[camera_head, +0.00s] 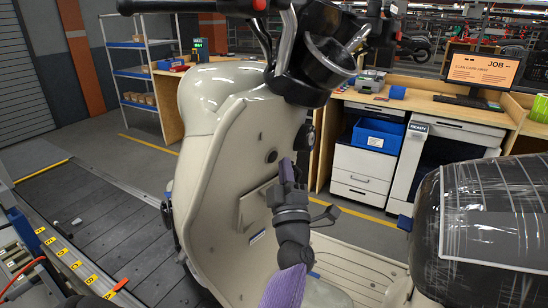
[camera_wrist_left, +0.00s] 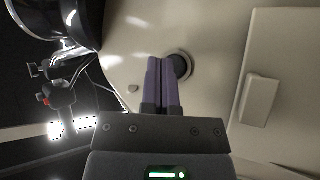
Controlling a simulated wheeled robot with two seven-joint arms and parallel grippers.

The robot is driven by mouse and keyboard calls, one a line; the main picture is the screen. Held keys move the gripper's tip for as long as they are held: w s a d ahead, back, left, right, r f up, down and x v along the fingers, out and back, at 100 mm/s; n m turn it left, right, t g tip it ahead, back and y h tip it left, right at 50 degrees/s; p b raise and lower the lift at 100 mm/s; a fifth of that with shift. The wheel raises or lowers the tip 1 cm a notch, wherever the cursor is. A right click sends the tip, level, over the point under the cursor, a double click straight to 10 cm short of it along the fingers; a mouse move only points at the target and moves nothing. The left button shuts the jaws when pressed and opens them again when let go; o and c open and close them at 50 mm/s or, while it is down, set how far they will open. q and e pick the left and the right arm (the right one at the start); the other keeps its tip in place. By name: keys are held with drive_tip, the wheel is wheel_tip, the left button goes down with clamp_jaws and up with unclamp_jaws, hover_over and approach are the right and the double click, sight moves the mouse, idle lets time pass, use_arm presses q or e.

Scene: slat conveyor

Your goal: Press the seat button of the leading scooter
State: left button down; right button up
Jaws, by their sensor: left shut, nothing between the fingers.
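The cream scooter (camera_head: 215,150) stands on the slat conveyor, its inner leg shield facing me. My left gripper (camera_head: 287,168) is shut and empty, its purple fingers raised in front of the leg shield. In the left wrist view, the shut fingers (camera_wrist_left: 163,65) lie beside a dark round fitting (camera_wrist_left: 182,66) with a ringed edge and cover part of its left side. I cannot tell whether they touch it, or whether this is the seat button. A small light knob (camera_wrist_left: 133,89) sits left of the fingers. My right gripper is not in view.
The scooter's wrapped seat (camera_head: 485,215) stands close on the right. The handlebar (camera_head: 300,60) overhangs above my gripper. A raised panel (camera_wrist_left: 258,100) stands out from the shield. Bare conveyor slats (camera_head: 100,220) lie at left. A workbench (camera_head: 430,105) with a monitor stands behind.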

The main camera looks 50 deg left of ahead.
use_arm(q)
drive_tip(key=d, duration=0.3)
drive_tip(key=d+f, duration=0.1)
drive_tip(key=d, duration=0.1)
drive_tip(key=shift+w, duration=0.35)
